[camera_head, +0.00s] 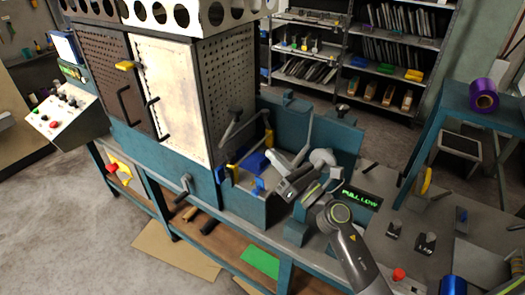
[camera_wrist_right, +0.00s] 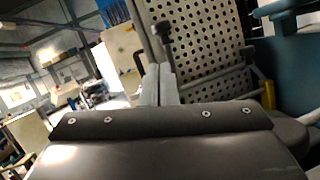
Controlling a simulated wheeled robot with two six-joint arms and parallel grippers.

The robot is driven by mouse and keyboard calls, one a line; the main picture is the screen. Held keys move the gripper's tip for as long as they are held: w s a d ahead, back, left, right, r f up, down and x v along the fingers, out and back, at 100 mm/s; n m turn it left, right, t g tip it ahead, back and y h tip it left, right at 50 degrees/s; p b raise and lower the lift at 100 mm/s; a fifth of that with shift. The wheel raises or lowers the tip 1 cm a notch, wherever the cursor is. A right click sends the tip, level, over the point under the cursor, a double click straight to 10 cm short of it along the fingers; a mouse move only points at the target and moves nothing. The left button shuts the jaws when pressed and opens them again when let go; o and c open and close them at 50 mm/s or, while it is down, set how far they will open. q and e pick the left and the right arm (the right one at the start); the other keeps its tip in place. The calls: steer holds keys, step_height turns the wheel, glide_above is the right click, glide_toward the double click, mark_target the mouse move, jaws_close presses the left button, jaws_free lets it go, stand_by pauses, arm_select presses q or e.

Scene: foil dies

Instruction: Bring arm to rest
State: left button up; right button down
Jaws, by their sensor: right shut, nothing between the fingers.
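My right arm (camera_head: 345,225) comes in from the lower right of the head view and is bent over the front of the blue-green machine. Its right gripper (camera_head: 277,158) points left toward the machine's perforated side wall (camera_head: 232,90), above the open bay. In the right wrist view the two pale fingers of the gripper (camera_wrist_right: 160,78) stand together, shut and empty. The perforated wall (camera_wrist_right: 210,45) and a rod with a dark knob (camera_wrist_right: 163,30) show beyond them. Whether the fingers touch anything cannot be told. My left gripper is not in view.
The bay holds a blue block (camera_head: 254,162) and yellow parts. A green-lettered display (camera_head: 361,197) stands right of the arm. The bench (camera_head: 470,210) at the right carries small tools and a red knob (camera_head: 398,273). Shelves (camera_head: 400,60) stand behind, with grey floor between.

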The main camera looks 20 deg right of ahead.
steer(key=s+d+f+m+g+h, duration=0.1)
steer(key=s+d+f+m+h, duration=0.35)
steer(key=m, duration=0.45)
steer(key=s+d+f+m+g+h, duration=0.1)
steer(key=s+d+m+g+h, duration=0.15)
steer(key=d+m+h, duration=0.4)
steer(key=s+d+f+m+h, duration=0.2)
steer(key=s+d+m+h, duration=0.3)
steer(key=m, duration=0.6)
steer(key=s+a+f+m+g+y, duration=0.25)
steer(key=s+f+m+g, duration=0.4)
steer(key=s, duration=0.35)
steer(key=s+a+f+m+g+y, duration=0.2)
steer(key=s+a+f+m+g, duration=0.35)
steer(key=s, duration=0.55)
step_height(320, 180, down, 27)
steer(key=d+g, duration=0.2)
steer(key=d, duration=0.1)
steer(key=s+a+f, duration=0.1)
steer(key=s+f, duration=1.3)
steer(key=s, duration=0.1)
steer(key=shift+a+f+g+y, duration=0.3)
steer(key=shift+f+g+y, duration=0.1)
steer(key=shift+g+y, duration=0.05)
